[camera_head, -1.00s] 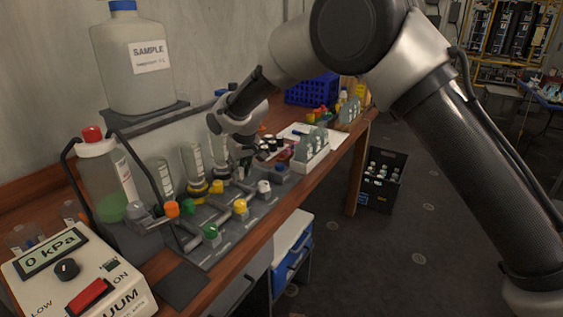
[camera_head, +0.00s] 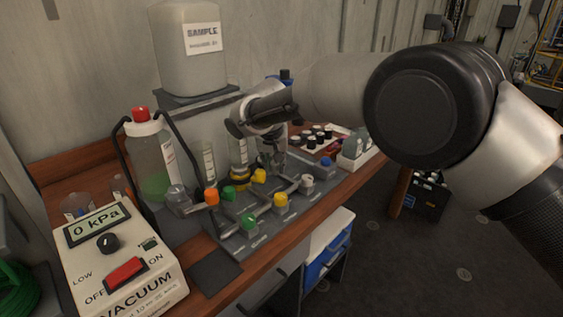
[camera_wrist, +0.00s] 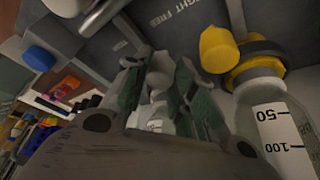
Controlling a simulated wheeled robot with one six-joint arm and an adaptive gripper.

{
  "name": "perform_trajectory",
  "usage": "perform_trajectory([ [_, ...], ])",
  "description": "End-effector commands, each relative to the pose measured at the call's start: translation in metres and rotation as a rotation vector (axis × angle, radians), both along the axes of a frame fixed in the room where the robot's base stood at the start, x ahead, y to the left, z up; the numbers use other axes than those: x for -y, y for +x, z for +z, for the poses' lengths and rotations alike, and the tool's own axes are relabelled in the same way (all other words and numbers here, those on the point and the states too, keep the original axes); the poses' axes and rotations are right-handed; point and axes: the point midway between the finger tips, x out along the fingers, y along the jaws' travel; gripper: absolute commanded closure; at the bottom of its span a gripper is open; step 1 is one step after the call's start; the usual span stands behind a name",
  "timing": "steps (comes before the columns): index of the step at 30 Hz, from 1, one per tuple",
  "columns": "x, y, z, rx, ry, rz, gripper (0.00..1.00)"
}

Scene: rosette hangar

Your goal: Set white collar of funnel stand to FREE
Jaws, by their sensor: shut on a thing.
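The funnel stand (camera_head: 225,240) is a dark grey base on the bench with clear graduated funnels and coloured knobs. My gripper (camera_head: 277,160) reaches down among the funnels at its far right. In the wrist view, my gripper (camera_wrist: 162,88) has its greenish fingers on both sides of a white part, the white collar (camera_wrist: 160,66), and is shut on it. The collar's handle and much of its body are hidden by the fingers. Lettering with FREE shows on the base above it, partly cut off. A yellow collar (camera_wrist: 216,50) sits at the neighbouring funnel (camera_wrist: 275,120).
A vacuum box (camera_head: 120,255) reading 0 kPa and a red-capped bottle (camera_head: 150,160) stand left. A SAMPLE jug (camera_head: 190,50) sits on a shelf behind. White (camera_head: 306,182), yellow (camera_head: 281,201) and green (camera_head: 249,221) knobs line the front. Small bottles crowd the right.

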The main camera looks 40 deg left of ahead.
Motion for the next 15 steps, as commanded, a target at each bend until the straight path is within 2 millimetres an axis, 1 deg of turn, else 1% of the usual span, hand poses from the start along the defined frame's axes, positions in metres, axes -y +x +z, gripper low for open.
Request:
perform_trajectory([
  [8, 0.0005, 0.0004, -0.0004, -0.001, -0.001, -0.002, 1.0],
  [9, 0.0005, 0.0003, -0.0003, -0.001, -0.001, -0.002, 0.71],
  [12, 0.0005, 0.0003, -0.0003, -0.001, -0.001, -0.001, 0.53],
  [15, 0.0004, 0.0002, -0.0002, -0.001, 0.0, -0.001, 0.53],
])
